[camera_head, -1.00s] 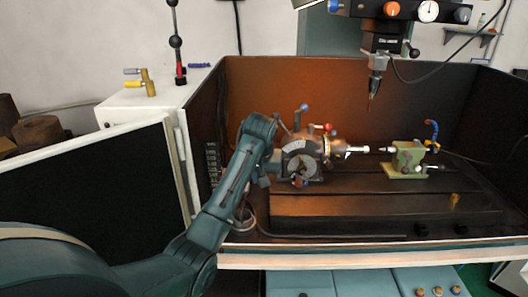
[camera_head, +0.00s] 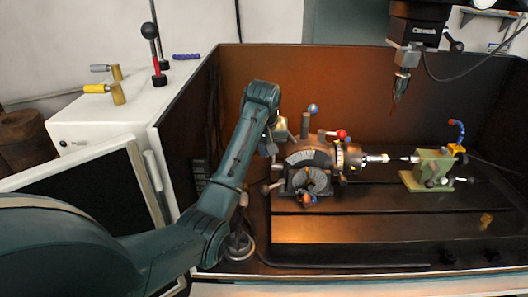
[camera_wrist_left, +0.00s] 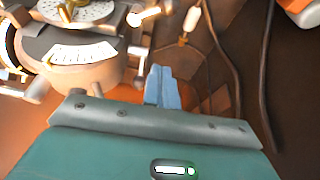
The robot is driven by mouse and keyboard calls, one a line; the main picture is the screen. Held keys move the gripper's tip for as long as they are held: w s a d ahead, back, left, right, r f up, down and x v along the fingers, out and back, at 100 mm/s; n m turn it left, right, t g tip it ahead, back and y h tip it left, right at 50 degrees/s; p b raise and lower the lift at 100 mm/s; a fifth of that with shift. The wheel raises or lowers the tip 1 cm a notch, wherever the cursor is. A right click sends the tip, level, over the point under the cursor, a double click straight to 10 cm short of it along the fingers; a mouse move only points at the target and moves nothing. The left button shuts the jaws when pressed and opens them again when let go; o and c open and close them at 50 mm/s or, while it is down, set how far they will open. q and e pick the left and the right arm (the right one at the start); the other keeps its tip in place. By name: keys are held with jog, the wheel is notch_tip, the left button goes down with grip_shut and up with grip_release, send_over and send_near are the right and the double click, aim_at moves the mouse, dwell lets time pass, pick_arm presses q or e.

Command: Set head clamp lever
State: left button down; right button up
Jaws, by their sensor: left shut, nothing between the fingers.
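The grey indexing head (camera_head: 312,172) stands on the dark machine table, with a round dial at its front. I cannot tell which is the clamp lever. My left gripper (camera_head: 277,138) is at the head's left upper side, mostly hidden by my wrist. In the left wrist view its pale blue fingers (camera_wrist_left: 162,76) are together and empty. There the head's scale (camera_wrist_left: 82,53) lies to the left and a pale-tipped lever (camera_wrist_left: 190,22) beyond the fingers.
A green tailstock (camera_head: 428,170) stands to the right on the machine table (camera_head: 380,222). A spindle (camera_head: 402,85) hangs above. The dark enclosure wall (camera_head: 205,115) is close left of my arm. Dark cables (camera_wrist_left: 268,75) run right of the fingers.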

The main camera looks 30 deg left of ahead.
pick_arm(q)
notch_tip(320, 180, down, 9)
jog(key=p, duration=0.1)
jog(key=shift+s+d+p, duration=0.2)
jog(key=shift+s+p, duration=0.2)
pick_arm(e)
jog(key=shift+s+r, duration=0.15)
pick_arm(q)
jog(key=shift+r, duration=0.1)
pick_arm(e)
jog(key=shift+d, duration=0.1)
pick_arm(q)
jog(key=shift+w+d, duration=0.1)
